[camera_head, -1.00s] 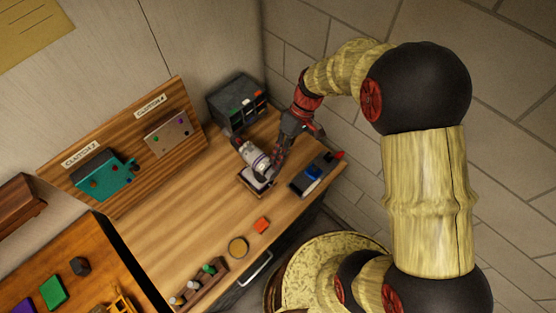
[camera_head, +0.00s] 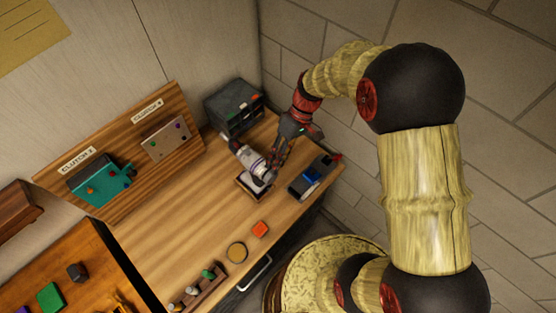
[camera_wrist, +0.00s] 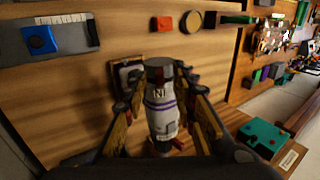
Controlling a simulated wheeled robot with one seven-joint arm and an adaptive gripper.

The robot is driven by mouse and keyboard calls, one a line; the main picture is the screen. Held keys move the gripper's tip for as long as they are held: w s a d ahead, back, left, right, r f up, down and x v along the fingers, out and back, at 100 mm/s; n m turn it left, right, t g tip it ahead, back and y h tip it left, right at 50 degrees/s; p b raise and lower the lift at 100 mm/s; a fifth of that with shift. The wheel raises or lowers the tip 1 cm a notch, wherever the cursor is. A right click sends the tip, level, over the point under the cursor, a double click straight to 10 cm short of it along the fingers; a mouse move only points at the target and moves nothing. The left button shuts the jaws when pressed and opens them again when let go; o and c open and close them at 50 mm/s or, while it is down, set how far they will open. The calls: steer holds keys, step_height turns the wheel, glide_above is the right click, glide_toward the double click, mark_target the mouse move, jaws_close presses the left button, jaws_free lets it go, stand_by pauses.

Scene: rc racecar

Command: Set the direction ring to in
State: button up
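A white cylindrical device with a purple band and a dark end (camera_head: 252,160) leans at a tilt on a small dark-framed base (camera_head: 251,188) on the wooden bench. In the wrist view the white cylinder (camera_wrist: 161,112) carries dark lettering that appears to read "IN" or "NI" above the purple band. I cannot tell which part is the direction ring. My gripper (camera_head: 270,170) is at the device. In the wrist view its fingers (camera_wrist: 156,84) stand on either side of the cylinder, with gaps visible along their length. Contact at the fingertips is unclear.
A grey box with a blue part (camera_head: 313,177) lies right of the device. A dark shelf unit (camera_head: 235,107) stands behind. An orange block (camera_head: 260,229), a round disc (camera_head: 237,252) and a rack (camera_head: 203,290) are nearer. The bench's left middle is clear.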

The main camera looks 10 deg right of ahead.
steer(key=v, duration=1.2)
stand_by(0.5)
steer(key=s+d+f+m+t+h+b, duration=0.2)
steer(key=s+m+t+b, duration=0.1)
steer(key=s+b, duration=0.5)
steer(key=s+d+f+m+t+h+b, duration=0.2)
steer(key=s+t+b, duration=0.4)
steer(key=s+b, duration=0.3)
steer(key=f+m+h+b, duration=0.1)
steer(key=b, duration=0.3)
steer(key=shift+f+m, duration=0.3)
steer(key=shift+m, duration=0.1)
